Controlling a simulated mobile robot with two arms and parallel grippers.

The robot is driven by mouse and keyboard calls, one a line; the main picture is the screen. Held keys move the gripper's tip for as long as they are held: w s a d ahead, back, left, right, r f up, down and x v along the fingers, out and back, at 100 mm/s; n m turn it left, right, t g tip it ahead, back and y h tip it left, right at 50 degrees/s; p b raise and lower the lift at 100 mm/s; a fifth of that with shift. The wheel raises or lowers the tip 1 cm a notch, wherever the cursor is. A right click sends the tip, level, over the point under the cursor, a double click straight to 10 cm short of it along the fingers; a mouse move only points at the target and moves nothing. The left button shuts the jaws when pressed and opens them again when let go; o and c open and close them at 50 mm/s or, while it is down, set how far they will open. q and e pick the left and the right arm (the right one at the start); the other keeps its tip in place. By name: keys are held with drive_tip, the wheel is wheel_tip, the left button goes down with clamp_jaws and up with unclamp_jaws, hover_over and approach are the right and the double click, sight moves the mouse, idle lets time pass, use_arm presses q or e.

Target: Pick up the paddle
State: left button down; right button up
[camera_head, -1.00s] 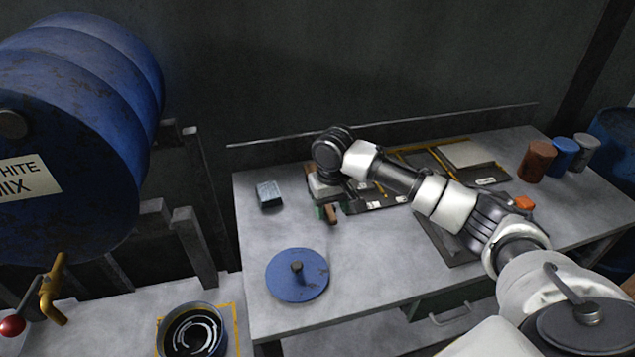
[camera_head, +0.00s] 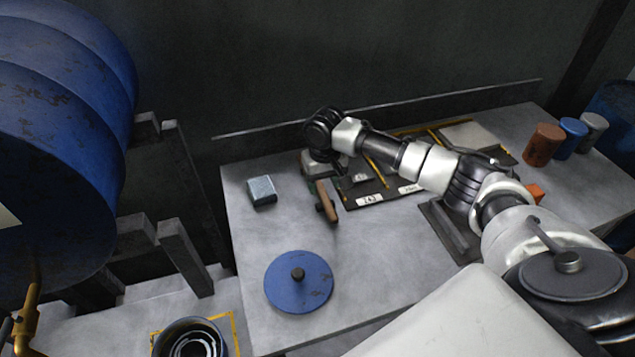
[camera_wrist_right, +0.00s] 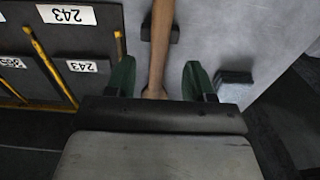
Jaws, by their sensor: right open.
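The paddle (camera_head: 327,203) shows as a brown wooden handle on the grey table, below my right gripper in the head view. In the right wrist view its handle (camera_wrist_right: 159,45) runs up the picture, with a dark block beside it; its near end is hidden by the gripper. My right gripper (camera_head: 316,186) has green fingertips. In the right wrist view its fingers (camera_wrist_right: 160,80) are open, one on each side of the handle, with gaps to both. My left gripper is not in view.
A grey-blue block (camera_head: 262,191) lies left of the paddle. A dark board (camera_head: 385,192) with yellow strips and number labels lies to its right. A blue round lid (camera_head: 299,283) is nearer. Rust, blue and grey cans stand far right. A blue drum (camera_head: 60,150) is at left.

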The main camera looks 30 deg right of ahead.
sight(325, 196)
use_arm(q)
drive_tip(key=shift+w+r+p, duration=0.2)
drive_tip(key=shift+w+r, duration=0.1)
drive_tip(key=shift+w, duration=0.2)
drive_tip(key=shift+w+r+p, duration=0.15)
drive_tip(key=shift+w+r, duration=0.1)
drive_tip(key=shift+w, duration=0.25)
use_arm(e)
drive_tip(key=shift+s+f, duration=0.15)
drive_tip(key=shift+f, duration=2.2)
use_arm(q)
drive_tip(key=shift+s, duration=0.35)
use_arm(e)
clamp_jaws()
drive_tip(key=shift+r, duration=0.15)
